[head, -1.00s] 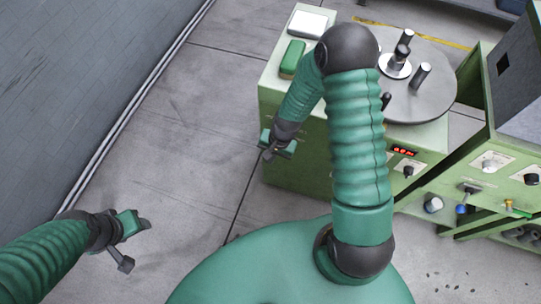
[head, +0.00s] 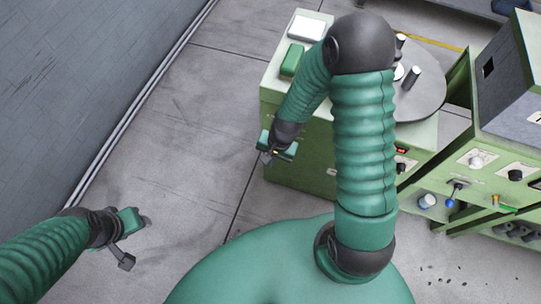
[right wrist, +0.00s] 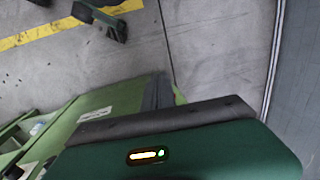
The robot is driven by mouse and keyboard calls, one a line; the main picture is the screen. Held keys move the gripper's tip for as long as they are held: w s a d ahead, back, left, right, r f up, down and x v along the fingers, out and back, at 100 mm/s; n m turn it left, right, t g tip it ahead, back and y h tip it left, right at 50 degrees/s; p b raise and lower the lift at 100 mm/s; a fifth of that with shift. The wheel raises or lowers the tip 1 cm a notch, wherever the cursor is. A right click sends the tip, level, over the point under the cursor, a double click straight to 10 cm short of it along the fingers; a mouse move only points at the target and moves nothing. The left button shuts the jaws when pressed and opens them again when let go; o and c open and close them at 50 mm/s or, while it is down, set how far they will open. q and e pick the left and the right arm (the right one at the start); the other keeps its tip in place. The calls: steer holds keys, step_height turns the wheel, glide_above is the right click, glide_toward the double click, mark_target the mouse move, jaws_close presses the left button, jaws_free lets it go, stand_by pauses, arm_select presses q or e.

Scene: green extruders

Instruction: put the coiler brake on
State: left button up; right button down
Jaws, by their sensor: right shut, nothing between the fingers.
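The coiler is a green cabinet (head: 300,150) with a round grey turntable (head: 425,95) on top, partly hidden behind my right arm. Its front has a red lit display (head: 401,150) and a small dark knob (head: 401,167). I cannot tell which control is the brake. My right gripper (head: 270,157) is shut and empty, beside the cabinet's left front edge; I cannot tell if it touches. My left gripper (head: 136,243) is open and empty over bare floor at the left, far from the coiler.
A green box (head: 292,61) and a white-topped box (head: 307,26) sit on the cabinet's left end. At the right stands a green console (head: 480,160) with knobs and a blue-tipped lever (head: 451,202). A grey wall (head: 70,90) runs along the left. The floor between is clear.

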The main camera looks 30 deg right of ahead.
arm_select(q)
steer(key=w+p+v, duration=0.1)
steer(key=p+v, duration=0.6)
steer(key=shift+w+d+r, duration=0.45)
steer(key=shift+r, duration=0.05)
arm_select(e)
steer(key=s+r+n+h, duration=0.1)
steer(key=r+n, duration=0.4)
steer(key=r, duration=0.5)
steer(key=s+r+n+t, duration=0.1)
steer(key=s+r+n, duration=0.2)
steer(key=r, duration=0.8)
steer(key=shift+s+a+r+n+h, duration=0.2)
steer(key=shift+a+n+h, duration=0.25)
steer(key=shift+n, duration=0.45)
steer(key=shift+s, duration=0.1)
arm_select(q)
steer(key=shift+a, duration=0.15)
arm_select(e)
steer(key=shift+a, duration=0.15)
